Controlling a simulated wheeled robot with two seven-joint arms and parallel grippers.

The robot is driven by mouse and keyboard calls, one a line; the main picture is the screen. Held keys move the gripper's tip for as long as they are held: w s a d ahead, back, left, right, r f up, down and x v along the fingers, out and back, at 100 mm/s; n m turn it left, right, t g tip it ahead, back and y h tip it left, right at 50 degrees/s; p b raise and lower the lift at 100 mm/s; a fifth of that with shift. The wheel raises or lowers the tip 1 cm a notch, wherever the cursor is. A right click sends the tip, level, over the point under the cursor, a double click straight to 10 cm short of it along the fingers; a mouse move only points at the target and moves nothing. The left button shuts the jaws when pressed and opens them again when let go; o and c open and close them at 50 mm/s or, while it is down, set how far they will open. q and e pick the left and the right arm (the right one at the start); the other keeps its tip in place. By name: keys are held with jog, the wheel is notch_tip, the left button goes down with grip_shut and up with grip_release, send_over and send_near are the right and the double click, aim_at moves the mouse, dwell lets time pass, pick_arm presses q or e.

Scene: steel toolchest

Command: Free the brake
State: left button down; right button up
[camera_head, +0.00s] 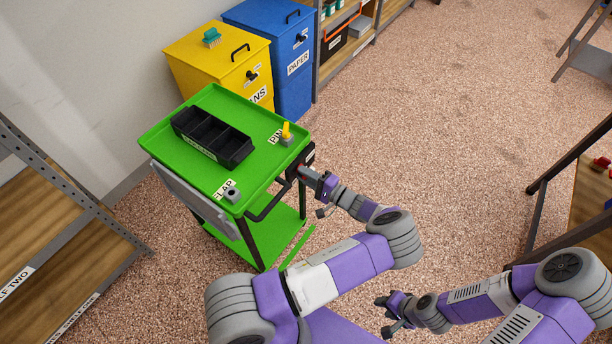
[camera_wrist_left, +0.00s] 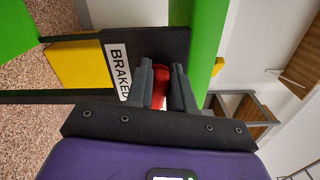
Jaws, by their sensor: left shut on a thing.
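In the left wrist view this dark panel (camera_wrist_left: 175,48) bears a white label (camera_wrist_left: 119,70) reading "BRAKED". A red brake lever (camera_wrist_left: 160,88) sticks out of the panel. My left gripper (camera_head: 304,172) is at the panel and shut on the red lever, with one grey finger on each side in the left wrist view (camera_wrist_left: 160,82). The fingers hide part of the lever. My right gripper (camera_head: 382,305) is low at the right, away from the cart; its finger opening is too small to judge.
Yellow (camera_head: 220,60) and blue (camera_head: 275,50) bins stand behind. Carpet right of the cart is clear.

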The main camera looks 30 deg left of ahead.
pick_arm(q)
jog(key=shift+f+n+b, duration=0.15)
jog(key=shift+n+b, duration=0.15)
jog(key=shift+n, duration=0.8)
jog(key=c, duration=1.1)
grip_release()
jog(key=shift+o, duration=0.2)
jog(key=d+p, duration=0.1)
jog(key=d, duration=0.6)
jog(key=shift+s+d, duration=0.3)
